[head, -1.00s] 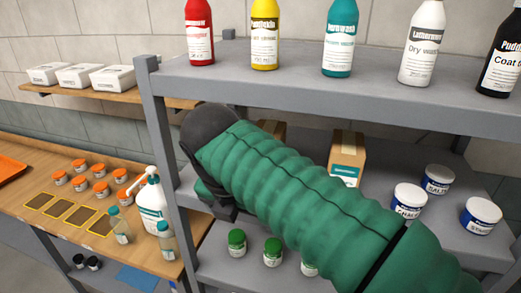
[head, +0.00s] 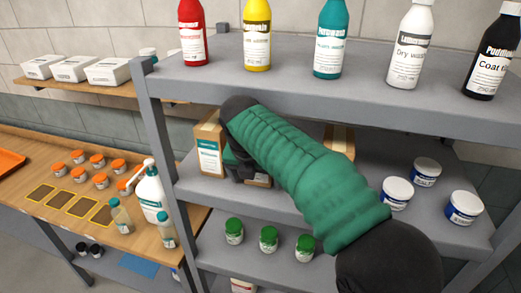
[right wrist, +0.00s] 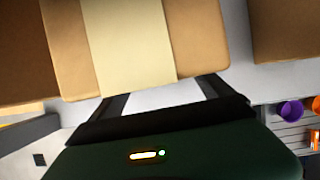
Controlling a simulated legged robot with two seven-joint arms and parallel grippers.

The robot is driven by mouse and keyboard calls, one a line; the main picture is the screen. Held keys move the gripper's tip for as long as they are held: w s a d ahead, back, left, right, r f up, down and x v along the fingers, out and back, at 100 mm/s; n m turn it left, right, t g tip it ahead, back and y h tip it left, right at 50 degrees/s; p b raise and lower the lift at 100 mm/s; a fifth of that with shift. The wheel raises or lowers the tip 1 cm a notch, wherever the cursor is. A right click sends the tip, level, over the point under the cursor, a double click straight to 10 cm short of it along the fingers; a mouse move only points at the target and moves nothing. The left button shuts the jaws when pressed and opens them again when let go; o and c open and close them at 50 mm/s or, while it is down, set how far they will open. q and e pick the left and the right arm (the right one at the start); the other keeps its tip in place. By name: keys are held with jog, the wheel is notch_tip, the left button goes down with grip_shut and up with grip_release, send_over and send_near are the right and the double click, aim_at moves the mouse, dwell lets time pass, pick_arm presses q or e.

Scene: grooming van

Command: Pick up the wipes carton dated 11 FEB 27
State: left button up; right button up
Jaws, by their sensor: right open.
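Several brown cartons stand on the middle shelf. One carton (head: 209,147) with a white and teal label stands at the shelf's left end in the head view. A second carton (head: 259,180) shows low behind my right gripper, and a third (head: 341,138) is mostly hidden by my arm. No date is readable on any of them. My right gripper (head: 243,165) is open in front of the second carton. In the right wrist view a carton with a pale tape strip (right wrist: 130,40) is close ahead of the open fingers (right wrist: 160,96). My left gripper is out of view.
The upper shelf (head: 300,88) with several bottles lies just above my arm. White tubs (head: 397,193) stand right of it, and green-lidded jars (head: 268,239) on the shelf below. Another carton (right wrist: 287,28) stands at right in the wrist view.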

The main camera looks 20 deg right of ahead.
jog(key=shift+w+d+f, duration=0.1)
jog(key=shift+w+f, duration=0.05)
jog(key=shift+f, duration=0.1)
jog(key=shift+d, duration=0.1)
jog(key=c, duration=1.8)
jog(key=shift+r, duration=0.1)
grip_shut()
